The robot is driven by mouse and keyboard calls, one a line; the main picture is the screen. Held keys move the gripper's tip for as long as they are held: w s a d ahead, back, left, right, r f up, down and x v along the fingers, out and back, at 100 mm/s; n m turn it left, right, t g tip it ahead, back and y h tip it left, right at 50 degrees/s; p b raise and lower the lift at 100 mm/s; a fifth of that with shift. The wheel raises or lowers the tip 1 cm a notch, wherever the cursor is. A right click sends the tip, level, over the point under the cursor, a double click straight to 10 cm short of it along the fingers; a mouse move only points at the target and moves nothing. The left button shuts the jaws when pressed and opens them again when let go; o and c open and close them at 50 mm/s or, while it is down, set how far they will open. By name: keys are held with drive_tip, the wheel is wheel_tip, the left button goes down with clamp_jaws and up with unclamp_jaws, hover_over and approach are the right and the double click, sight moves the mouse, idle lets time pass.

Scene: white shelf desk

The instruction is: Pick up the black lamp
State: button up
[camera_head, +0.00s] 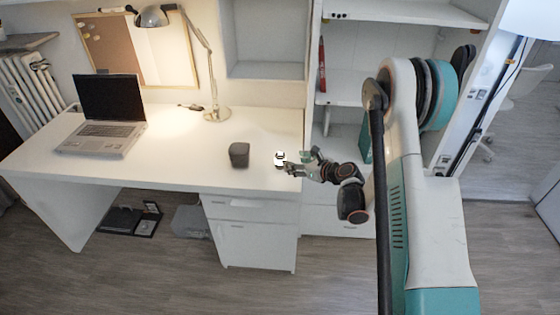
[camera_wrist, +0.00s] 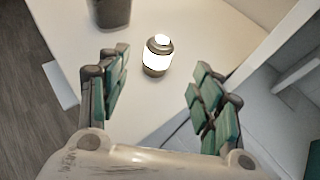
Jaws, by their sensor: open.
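A small lantern-like lamp (camera_wrist: 157,58) with a dark cap, a glowing white middle and a dark base stands upright on the white desk. In the head view the lamp (camera_head: 280,157) is near the desk's right end. My gripper (camera_head: 301,160) is just right of it, reaching over the desk edge from the right. In the wrist view the open fingers (camera_wrist: 161,66) with teal pads are spread wide, with the lamp ahead between their tips. The fingers appear apart from the lamp, and nothing is held.
A dark grey cup-like object (camera_head: 239,154) stands left of the lamp. A laptop (camera_head: 103,132) and a tall desk lamp (camera_head: 214,112) are farther left and back. A shelf unit (camera_head: 340,90) rises at the right. The desk's middle (camera_head: 180,150) is clear.

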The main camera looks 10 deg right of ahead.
sight(280, 159)
drive_tip(key=b+x, duration=0.1)
drive_tip(key=x, duration=0.4)
drive_tip(key=shift+w+a+f+b, duration=0.1)
drive_tip(key=shift+w+f+b, duration=0.1)
drive_tip(key=shift+b, duration=0.1)
drive_tip(key=b+x, duration=0.1)
drive_tip(key=x, duration=0.1)
drive_tip(key=b+x, duration=0.1)
drive_tip(key=x, duration=0.1)
drive_tip(key=shift+a+f, duration=0.15)
drive_tip(key=shift+f, duration=0.35)
drive_tip(key=shift+w+a+b, duration=0.1)
drive_tip(key=shift+w+b, duration=0.2)
drive_tip(key=shift+w, duration=0.05)
drive_tip(key=c, duration=1.2)
